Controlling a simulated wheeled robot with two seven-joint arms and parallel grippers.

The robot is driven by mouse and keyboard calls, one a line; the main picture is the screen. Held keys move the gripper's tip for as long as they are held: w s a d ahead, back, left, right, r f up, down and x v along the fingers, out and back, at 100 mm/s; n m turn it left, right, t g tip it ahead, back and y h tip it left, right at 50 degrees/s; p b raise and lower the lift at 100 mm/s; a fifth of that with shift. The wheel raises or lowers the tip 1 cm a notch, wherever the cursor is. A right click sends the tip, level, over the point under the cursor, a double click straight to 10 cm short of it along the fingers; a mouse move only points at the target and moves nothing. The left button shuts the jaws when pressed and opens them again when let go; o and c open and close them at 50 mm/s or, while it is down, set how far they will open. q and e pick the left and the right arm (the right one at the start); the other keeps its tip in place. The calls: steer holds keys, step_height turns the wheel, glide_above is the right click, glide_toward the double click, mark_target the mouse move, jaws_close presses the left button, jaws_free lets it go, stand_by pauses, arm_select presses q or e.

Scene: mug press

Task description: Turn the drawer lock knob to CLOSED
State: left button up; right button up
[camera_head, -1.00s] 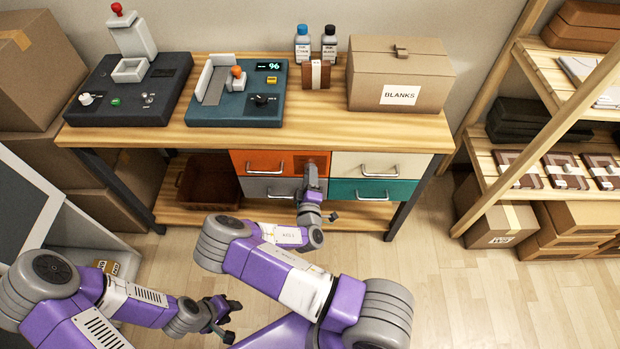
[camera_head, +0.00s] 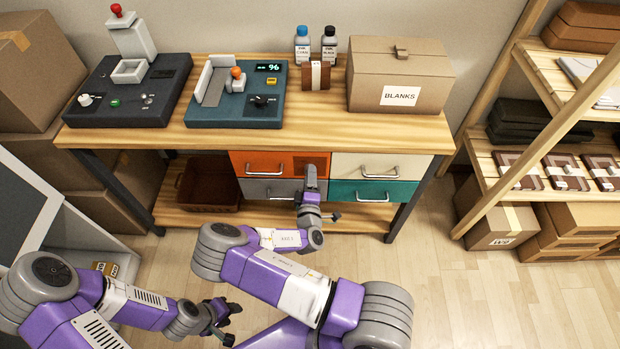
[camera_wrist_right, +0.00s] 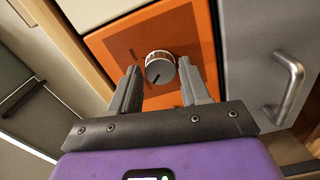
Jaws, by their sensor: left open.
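The lock knob (camera_wrist_right: 160,67) is a small round light-grey knob with a dark pointer mark, on an orange panel (camera_wrist_right: 188,28) in the right wrist view. My right gripper (camera_wrist_right: 165,84) is open, its two fingers pointing at the panel on either side of the knob; I cannot tell whether they touch it. In the head view the orange drawer (camera_head: 262,163) is under the table, and my right gripper (camera_head: 311,180) is at its right part, hiding the knob. My left gripper (camera_head: 228,318) is open and empty, low over the floor at the lower left.
A grey drawer (camera_head: 262,190) with a bar handle lies below the orange one, with cream (camera_head: 395,165) and teal (camera_head: 395,190) drawers to the right. The wooden tabletop (camera_head: 330,128) overhangs them. A brown bin (camera_head: 208,184) stands left on the lower shelf.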

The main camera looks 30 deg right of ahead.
steer(key=shift+o, duration=1.2)
steer(key=p+v, duration=0.1)
steer(key=v, duration=0.6)
steer(key=shift+s, duration=0.3)
steer(key=shift+a, duration=0.15)
